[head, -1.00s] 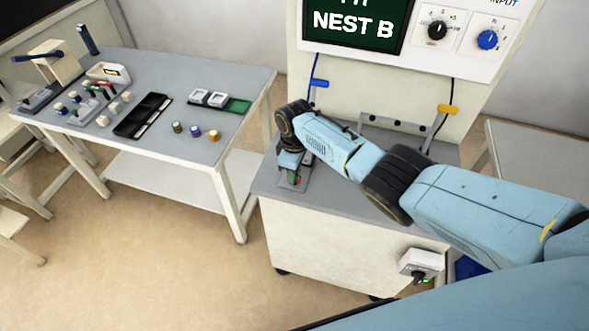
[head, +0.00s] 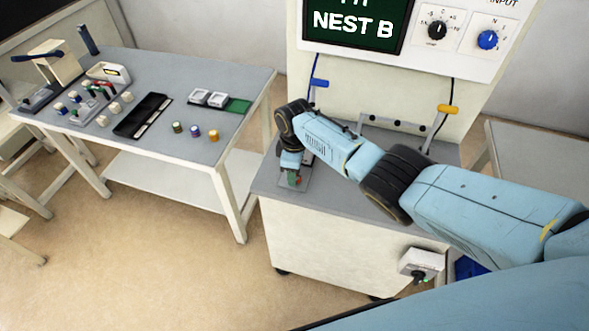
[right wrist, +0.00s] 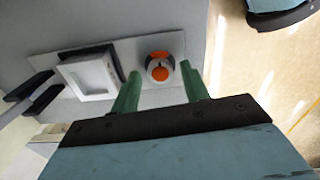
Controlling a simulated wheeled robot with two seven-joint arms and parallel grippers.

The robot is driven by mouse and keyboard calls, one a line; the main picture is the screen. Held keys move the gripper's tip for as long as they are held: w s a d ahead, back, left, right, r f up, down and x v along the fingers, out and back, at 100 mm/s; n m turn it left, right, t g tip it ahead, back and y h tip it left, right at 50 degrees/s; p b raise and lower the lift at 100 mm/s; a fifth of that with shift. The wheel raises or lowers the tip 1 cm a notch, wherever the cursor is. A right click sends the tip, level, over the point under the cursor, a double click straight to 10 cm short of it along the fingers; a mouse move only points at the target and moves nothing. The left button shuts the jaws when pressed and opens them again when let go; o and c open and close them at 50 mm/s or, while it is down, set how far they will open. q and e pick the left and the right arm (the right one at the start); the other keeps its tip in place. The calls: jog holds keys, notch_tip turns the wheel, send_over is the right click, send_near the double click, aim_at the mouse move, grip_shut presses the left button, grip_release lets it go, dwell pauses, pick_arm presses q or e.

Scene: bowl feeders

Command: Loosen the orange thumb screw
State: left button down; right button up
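The orange thumb screw (right wrist: 161,74) shows in the right wrist view, on a round pale body set on a grey plate (right wrist: 205,40). My right gripper (right wrist: 161,73) is open, with one green finger on each side of the screw. A gap shows between each finger and the screw; I cannot tell how deep the fingers reach. In the head view my right gripper (head: 294,179) points down over the plate at the left end of the grey bench. The screw is hidden or too small to make out there. My left gripper is not in view.
A white square frame (right wrist: 90,75) sits beside the screw, close to the left finger, with dark prongs farther left. The bench (head: 330,190) stands under the NEST B screen (head: 353,22). A side table (head: 200,85) holds trays and small parts.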

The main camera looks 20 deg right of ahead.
jog(key=shift+o, duration=0.2)
jog(key=shift+r, duration=0.4)
notch_tip(320, 180, up, 13)
jog(key=p, duration=0.3)
jog(key=shift+f, duration=0.2)
